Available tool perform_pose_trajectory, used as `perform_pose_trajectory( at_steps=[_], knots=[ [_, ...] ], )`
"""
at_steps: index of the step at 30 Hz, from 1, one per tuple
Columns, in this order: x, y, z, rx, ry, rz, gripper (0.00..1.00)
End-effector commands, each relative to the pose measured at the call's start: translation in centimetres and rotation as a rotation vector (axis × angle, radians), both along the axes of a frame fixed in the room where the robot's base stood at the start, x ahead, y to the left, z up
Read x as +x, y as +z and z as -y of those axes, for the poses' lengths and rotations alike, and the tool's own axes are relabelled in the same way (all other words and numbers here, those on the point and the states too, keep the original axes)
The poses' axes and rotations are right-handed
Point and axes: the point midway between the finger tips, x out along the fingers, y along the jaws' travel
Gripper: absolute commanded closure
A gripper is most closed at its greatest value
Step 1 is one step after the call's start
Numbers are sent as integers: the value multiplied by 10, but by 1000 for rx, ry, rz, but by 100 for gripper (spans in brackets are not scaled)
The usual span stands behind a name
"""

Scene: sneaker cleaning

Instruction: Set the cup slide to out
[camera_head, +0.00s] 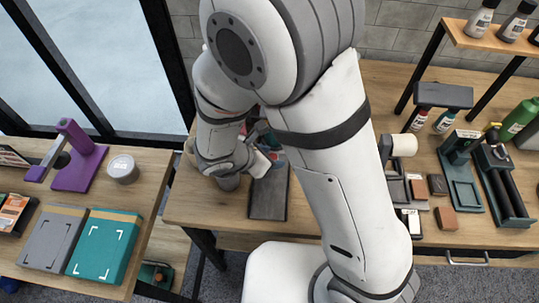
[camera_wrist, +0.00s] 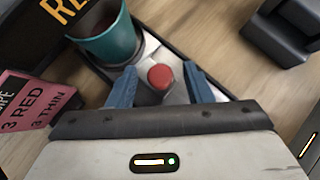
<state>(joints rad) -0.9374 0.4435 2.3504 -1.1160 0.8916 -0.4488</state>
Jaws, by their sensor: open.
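In the wrist view a teal cup (camera_wrist: 106,40) with reddish contents stands at the upper left, at one end of a pale, dark-edged plate. A round red knob (camera_wrist: 160,77) is on this plate, close to the cup. I take the plate and knob to be part of the cup slide; its position is unclear. My gripper (camera_wrist: 159,70) is open, with one blue finger on each side of the knob and visible gaps between. In the head view my gripper (camera_head: 262,150) is over the wooden table, largely hidden by my arm.
A dark block (camera_wrist: 285,30) is at upper right. In the head view a dark flat panel (camera_head: 268,197) lies by my gripper. Holders and a bottle shelf (camera_head: 490,40) are right.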

Motion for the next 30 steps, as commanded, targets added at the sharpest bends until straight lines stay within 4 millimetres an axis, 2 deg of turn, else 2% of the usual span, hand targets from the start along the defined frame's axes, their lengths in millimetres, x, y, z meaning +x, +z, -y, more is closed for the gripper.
perform_pose_trajectory(
  at_steps=[3, 20, 30],
  knots=[
    [0, 0, 0, 0, 0, 0, 54],
    [0, 0, 0, 1, 0, 1, 100],
    [0, 0, 0, 1, 0, 1, 100]
  ],
)
